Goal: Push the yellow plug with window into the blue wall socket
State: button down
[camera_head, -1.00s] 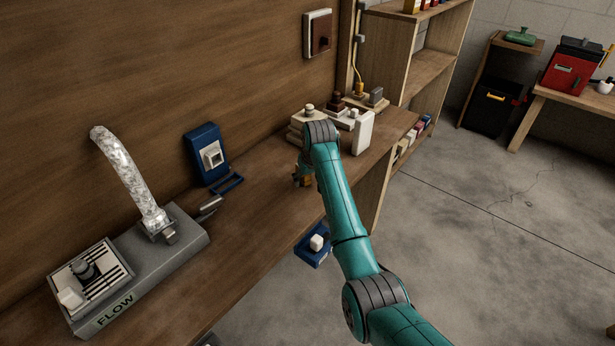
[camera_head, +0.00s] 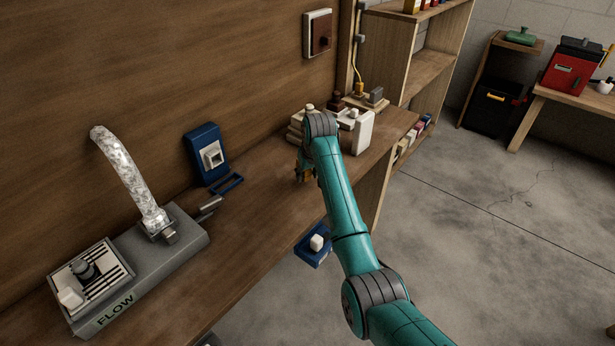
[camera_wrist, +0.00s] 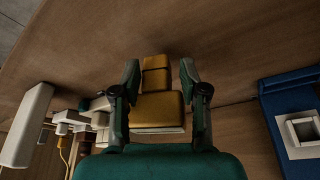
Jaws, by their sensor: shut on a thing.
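The yellow plug (camera_wrist: 157,108) sits between the two fingers of my gripper (camera_wrist: 159,78) in the wrist view, and the gripper is shut on it. Its window cannot be made out. The blue wall socket (camera_head: 206,140) is on the wooden wall, left of and apart from my gripper. It has a pale square opening in its face. It also shows at the right edge of the wrist view (camera_wrist: 284,94).
A grey FLOW unit (camera_head: 185,238) with a silver hose (camera_head: 130,178) stands on the bench at left. A blue frame (camera_head: 228,185) lies below the socket. White and brown items (camera_head: 352,128) crowd the bench's right end. The bench between socket and gripper is mostly clear.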

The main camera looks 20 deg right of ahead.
notch_tip(320, 180, up, 7)
jog(key=shift+r, duration=0.15)
dwell(1.0)
dwell(1.2)
